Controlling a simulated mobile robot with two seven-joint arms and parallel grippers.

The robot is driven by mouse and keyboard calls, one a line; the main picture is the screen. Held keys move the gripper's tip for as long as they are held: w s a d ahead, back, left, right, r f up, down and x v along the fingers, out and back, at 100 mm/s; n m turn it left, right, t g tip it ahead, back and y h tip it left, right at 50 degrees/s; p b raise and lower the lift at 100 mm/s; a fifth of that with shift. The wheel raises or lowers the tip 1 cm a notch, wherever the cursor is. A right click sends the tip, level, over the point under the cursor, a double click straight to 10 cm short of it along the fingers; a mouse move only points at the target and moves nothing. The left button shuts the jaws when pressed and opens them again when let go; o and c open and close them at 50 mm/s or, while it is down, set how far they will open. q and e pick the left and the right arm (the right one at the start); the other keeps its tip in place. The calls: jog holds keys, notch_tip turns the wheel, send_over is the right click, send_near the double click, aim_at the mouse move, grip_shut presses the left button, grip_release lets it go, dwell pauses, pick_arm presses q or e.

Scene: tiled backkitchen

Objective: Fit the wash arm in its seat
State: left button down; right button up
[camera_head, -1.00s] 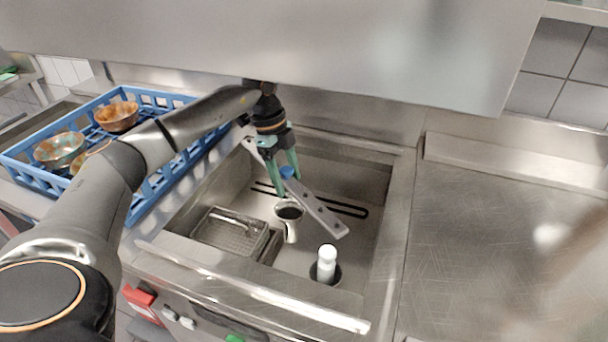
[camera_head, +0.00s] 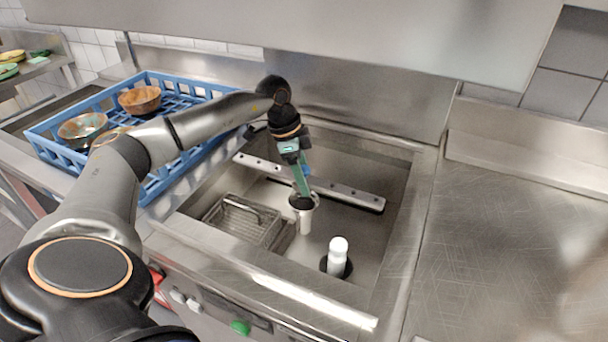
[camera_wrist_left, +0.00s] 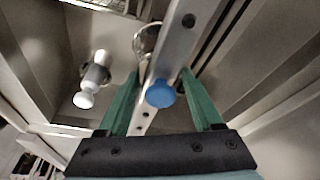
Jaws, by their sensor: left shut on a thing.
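The wash arm (camera_head: 345,194) is a long flat metal bar with holes and a blue cap at its middle. In the left wrist view the blue cap (camera_wrist_left: 160,94) sits between my green fingers. My left gripper (camera_head: 303,186) is shut on the bar near the cap, holding it crossways inside the sunken wash tank. A metal post with a round, dark-mouthed top (camera_head: 305,215), which looks like the seat, stands just below the gripper. Its rim shows behind the bar in the left wrist view (camera_wrist_left: 148,38). I cannot tell whether bar and post touch. My right gripper is not in view.
A white-topped cylinder (camera_head: 337,253) stands in the tank, right of the post. A wire strainer basket (camera_head: 241,222) lies at the left. Tank walls surround the bar. A blue rack (camera_head: 160,187) with bowls stands left; the right counter (camera_head: 510,240) is clear.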

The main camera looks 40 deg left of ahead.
pick_arm(q)
jog(key=shift+f+b, duration=0.4)
jog(key=shift+f, duration=0.35)
notch_tip(320, 180, down, 2)
jog(key=shift+b, duration=1.05)
jog(key=shift+f, duration=0.7)
jog(key=shift+s+f, duration=0.1)
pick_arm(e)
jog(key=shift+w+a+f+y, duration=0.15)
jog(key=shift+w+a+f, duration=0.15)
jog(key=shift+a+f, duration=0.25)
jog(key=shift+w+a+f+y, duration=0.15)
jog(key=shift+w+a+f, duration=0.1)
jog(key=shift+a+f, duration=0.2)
